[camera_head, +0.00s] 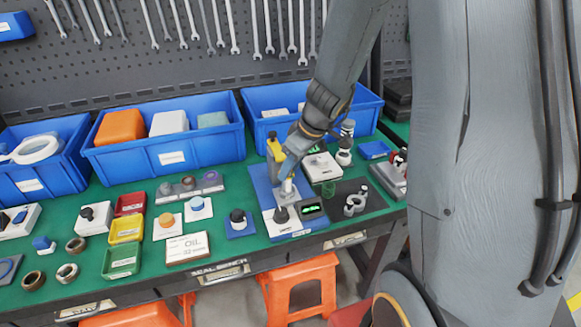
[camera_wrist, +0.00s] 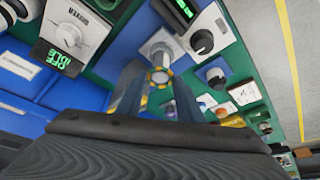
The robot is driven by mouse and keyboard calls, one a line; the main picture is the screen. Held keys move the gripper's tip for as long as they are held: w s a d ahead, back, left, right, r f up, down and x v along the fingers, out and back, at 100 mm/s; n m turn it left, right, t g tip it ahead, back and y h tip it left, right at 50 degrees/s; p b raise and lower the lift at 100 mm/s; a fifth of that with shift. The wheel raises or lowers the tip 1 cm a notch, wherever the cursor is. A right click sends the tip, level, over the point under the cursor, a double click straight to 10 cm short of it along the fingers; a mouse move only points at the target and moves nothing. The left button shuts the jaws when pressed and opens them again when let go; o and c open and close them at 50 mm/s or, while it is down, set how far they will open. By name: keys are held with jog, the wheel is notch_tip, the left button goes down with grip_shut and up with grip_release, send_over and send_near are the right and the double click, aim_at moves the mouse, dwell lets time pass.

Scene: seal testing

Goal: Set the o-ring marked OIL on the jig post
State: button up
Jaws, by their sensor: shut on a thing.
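My gripper (camera_head: 287,178) points down over the blue jig in the head view. In the wrist view, my gripper (camera_wrist: 153,82) has its two fingers closed in on a small round ring-like piece, the o-ring (camera_wrist: 160,75), with yellow at its edge. The pale jig post (camera_wrist: 159,47) is right at the fingertips, and it shows below them in the head view (camera_head: 286,187). I cannot tell whether the ring is around the post or just above it. No marking on the ring is readable. A card reading OIL (camera_head: 187,248) lies at the bench front.
The jig's blue base (camera_head: 259,182) carries a black knob (camera_head: 281,214) and a green-lit display (camera_head: 311,208) close to the post. Red, yellow and green trays (camera_head: 122,261) stand left. Blue bins (camera_head: 165,150) line the back. Green bench is clear between items.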

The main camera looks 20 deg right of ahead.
aim_at(291, 176)
jog(key=shift+f, duration=0.2)
jog(key=o, duration=0.9)
jog(key=shift+c, duration=0.2)
jog(key=shift+r, duration=0.1)
notch_tip(291, 176, up, 7)
jog(key=p, duration=0.4)
dwell(0.6)
jog(key=s+a+f+m+g+h+b, duration=0.1)
jog(key=s+m+b, duration=0.3)
jog(key=s, duration=1.2)
jog(key=f+m+g+h, duration=0.1)
jog(key=m, duration=0.2)
jog(key=shift+f+h, duration=0.15)
jog(key=shift+h, duration=0.15)
